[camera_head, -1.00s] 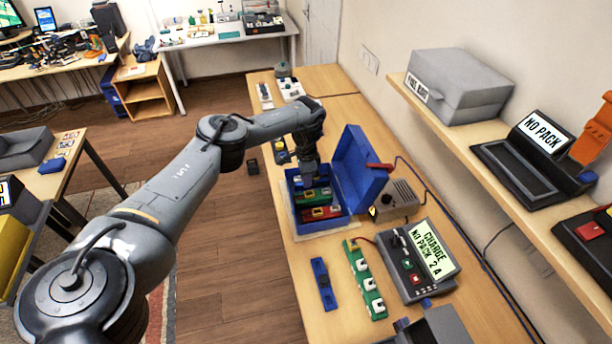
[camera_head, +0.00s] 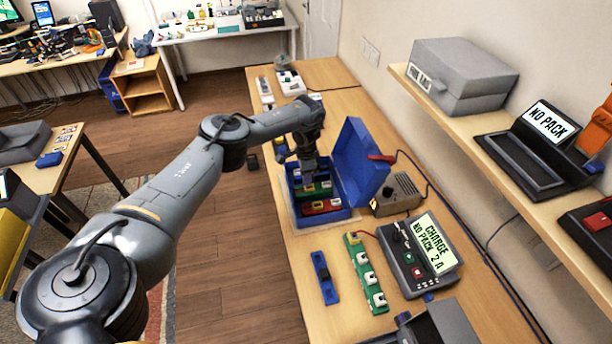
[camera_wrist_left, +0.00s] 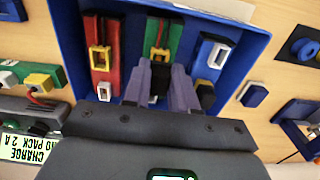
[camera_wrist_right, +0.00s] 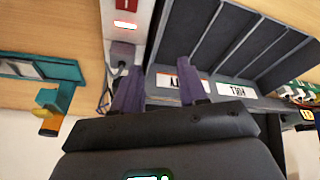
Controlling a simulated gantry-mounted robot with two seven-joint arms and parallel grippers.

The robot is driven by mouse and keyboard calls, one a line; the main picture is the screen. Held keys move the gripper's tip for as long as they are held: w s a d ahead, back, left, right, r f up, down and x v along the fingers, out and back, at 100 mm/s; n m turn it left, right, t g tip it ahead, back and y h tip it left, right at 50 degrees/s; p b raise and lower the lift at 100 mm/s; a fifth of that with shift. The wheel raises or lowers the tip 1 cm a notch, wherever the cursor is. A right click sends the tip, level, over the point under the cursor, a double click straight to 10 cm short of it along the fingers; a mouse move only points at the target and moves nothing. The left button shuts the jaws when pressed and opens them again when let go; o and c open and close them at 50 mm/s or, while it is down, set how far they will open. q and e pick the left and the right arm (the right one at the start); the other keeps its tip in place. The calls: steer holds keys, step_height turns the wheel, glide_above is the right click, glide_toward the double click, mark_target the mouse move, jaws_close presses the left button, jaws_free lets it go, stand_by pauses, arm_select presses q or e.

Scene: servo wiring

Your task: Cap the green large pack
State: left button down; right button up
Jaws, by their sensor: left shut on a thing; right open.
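The green pack (camera_wrist_left: 164,32) lies in the middle of the blue case (camera_head: 323,224), between a red pack (camera_wrist_left: 103,52) and a blue pack (camera_wrist_left: 209,58). Its yellow-rimmed socket (camera_wrist_left: 160,54) faces up. My left gripper (camera_head: 307,178) is over the case. In the left wrist view its fingers (camera_wrist_left: 161,75) point at the green pack, shut on a small dark piece that is mostly hidden between them. I cannot tell whether this piece touches the pack. My right gripper (camera_wrist_right: 160,93) is open, with no object visible between its fingers.
The case's raised lid (camera_head: 362,160) stands on its right. A charger (camera_head: 418,256) reading "CHARGE NO PACK 2 A", a green strip with white connectors (camera_head: 366,272) and a blue bar (camera_head: 324,278) lie nearer me. A grey bin (camera_wrist_right: 235,45) shows in the right wrist view.

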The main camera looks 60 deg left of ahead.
steer(key=shift+d+r, duration=0.15)
arm_select(q)
steer(key=shift+p, duration=0.45)
arm_select(e)
steer(key=shift+r, duration=0.3)
stand_by(0.9)
arm_select(q)
steer(key=shift+f+b, duration=1.1)
steer(key=shift+f, duration=0.3)
arm_select(e)
steer(key=shift+f, duration=1.15)
arm_select(q)
steer(key=c, duration=0.8)
jaws_free()
steer(key=shift+r, duration=0.1)
step_height(320, 180, up, 10)
steer(key=shift+f+p, duration=0.1)
steer(key=shift+p, duration=0.8)
arm_select(e)
steer(key=shift+r, duration=0.95)
arm_select(q)
steer(key=shift+r, duration=0.45)
arm_select(e)
steer(key=shift+r, duration=0.2)
